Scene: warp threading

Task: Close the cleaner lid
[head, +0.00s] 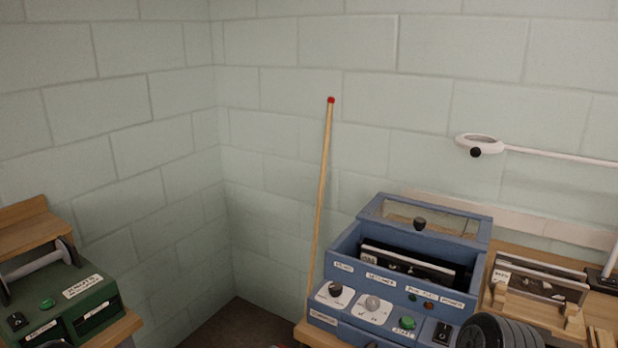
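The cleaner appears to be the blue box (345,247) on the wooden bench at the right of the head view. Its lid (385,209), blue-framed with a clear window and a dark knob, sits at the back of the box. The front part of the top is open. A dark flat piece (410,265) with a pale edge lies inside the opening. Labelled knobs, a green button (407,322) and a black switch (441,333) are on the sloping front. Neither of my grippers is in view.
A long wooden stick (320,200) with a red tip stands left of the blue box. A wooden rack (535,308) is to its right, under a white ring lamp (479,139). A green machine (85,305) stands at the far left, across a gap. A dark ribbed cylinder (497,332) covers the lower right.

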